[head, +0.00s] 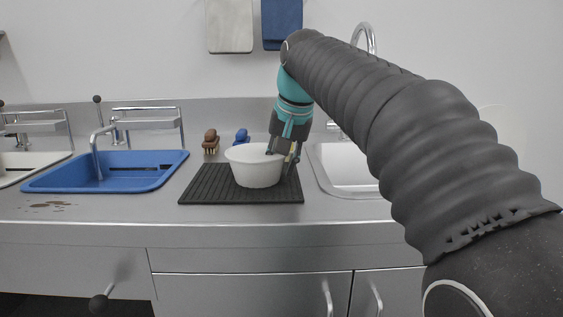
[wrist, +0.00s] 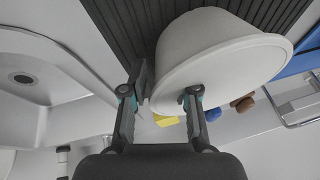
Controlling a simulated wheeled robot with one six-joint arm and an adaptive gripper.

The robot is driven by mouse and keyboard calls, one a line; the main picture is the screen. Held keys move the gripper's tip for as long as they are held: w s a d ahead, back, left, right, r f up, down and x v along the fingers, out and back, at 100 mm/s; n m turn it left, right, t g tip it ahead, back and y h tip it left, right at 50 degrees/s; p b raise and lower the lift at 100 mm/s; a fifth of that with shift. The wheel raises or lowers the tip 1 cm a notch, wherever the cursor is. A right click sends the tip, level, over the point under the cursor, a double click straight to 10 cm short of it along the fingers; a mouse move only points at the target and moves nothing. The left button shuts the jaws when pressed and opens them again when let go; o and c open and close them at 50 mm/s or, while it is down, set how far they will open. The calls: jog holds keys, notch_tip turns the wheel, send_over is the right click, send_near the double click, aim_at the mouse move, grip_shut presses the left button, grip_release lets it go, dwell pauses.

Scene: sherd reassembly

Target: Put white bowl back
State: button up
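The white bowl (head: 250,168) stands upright on a black ribbed mat (head: 205,185) on the steel counter. My gripper (head: 281,156) reaches down at the bowl's right rim. In the wrist view, the bowl (wrist: 215,50) fills the upper middle, and my gripper (wrist: 166,88) straddles its rim. One finger is outside the wall and the other over the inside. A gap shows between the fingers, wider than the bowl's wall, so they look open. I cannot tell whether either finger touches the bowl.
A blue sink (head: 60,180) is left and a white-grey sink (head: 335,172) right of the mat. A brown brush (head: 210,140) and a blue brush (head: 242,136) stand behind the bowl. Brown stains (head: 48,205) mark the left counter.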

jog(key=p+v, duration=0.3)
jog(key=v, duration=0.9)
dwell(0.3)
